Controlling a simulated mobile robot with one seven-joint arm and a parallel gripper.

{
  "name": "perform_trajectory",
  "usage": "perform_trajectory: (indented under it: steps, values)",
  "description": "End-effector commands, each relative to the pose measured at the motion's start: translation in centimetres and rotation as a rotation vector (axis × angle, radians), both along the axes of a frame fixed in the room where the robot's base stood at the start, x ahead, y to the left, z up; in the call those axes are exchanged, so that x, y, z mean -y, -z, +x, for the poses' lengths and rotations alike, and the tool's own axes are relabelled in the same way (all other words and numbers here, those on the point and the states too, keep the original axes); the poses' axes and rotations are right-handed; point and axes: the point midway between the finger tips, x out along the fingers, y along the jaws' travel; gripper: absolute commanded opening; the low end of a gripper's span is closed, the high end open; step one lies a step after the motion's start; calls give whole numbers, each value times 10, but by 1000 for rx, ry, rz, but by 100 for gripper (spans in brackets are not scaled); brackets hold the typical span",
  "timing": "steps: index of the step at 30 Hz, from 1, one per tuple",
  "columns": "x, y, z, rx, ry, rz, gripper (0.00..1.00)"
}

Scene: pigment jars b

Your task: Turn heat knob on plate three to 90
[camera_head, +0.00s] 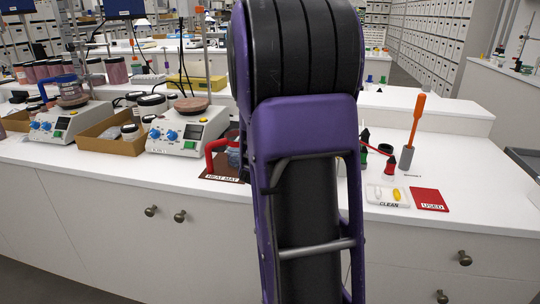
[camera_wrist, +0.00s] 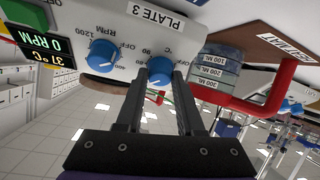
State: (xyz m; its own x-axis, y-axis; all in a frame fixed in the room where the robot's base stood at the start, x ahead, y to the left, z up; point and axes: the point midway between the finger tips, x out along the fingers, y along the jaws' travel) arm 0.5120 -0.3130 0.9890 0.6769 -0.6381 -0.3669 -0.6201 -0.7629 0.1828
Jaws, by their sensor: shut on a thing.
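In the wrist view, the panel of plate three (camera_wrist: 135,25), labelled PLATE 3, shows tilted and upside down. Its blue heat knob (camera_wrist: 160,70) under the °C scale sits between the fingers of my gripper (camera_wrist: 160,78), which is shut on it. I cannot read for sure where its pointer stands. The blue RPM knob (camera_wrist: 104,53) is left of my left finger, untouched. The display (camera_wrist: 48,50) reads 0 RPM and a °C value in the thirties at most partly legible. In the head view my arm hides plate three and my gripper.
An orange-handled tool (camera_head: 413,130) stands right.

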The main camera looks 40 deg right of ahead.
Motion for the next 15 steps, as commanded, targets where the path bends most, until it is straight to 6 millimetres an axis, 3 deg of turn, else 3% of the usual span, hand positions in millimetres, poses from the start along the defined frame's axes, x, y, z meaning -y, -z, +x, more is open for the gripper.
perform_trajectory:
  steps: [15]
  values:
    - [-3,-4,4,268,340,226,0]
